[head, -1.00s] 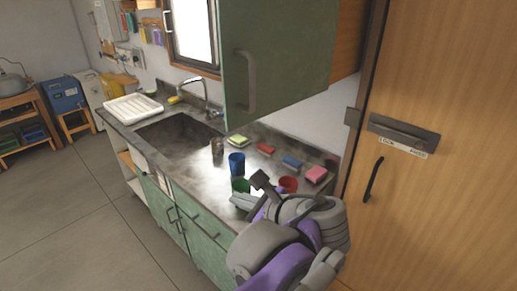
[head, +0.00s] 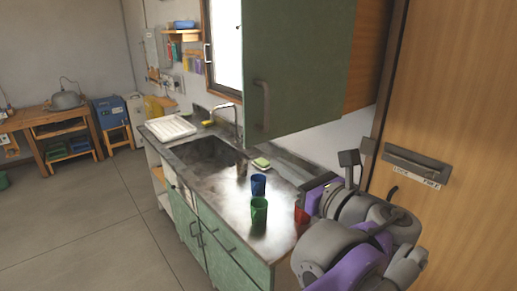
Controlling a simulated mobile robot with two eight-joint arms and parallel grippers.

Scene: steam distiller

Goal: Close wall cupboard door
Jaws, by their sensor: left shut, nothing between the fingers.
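The wall cupboard door (head: 300,60) is a green panel at the top centre, standing open and swung out from the wall. Its dark bar handle (head: 263,105) is near its free left edge. The wooden side of the cupboard (head: 370,55) shows to its right; the inside is hidden behind the door. My left gripper (head: 349,162), grey and purple, is shut and empty at the lower right. In the picture it is below the door's right part and apart from it. My right gripper is not in view.
Below is a counter (head: 210,205) with a sink (head: 205,152), a blue cup (head: 258,185), a green cup (head: 259,210) and a red cup (head: 302,217). A wooden door (head: 460,120) fills the right side. The floor at left is clear.

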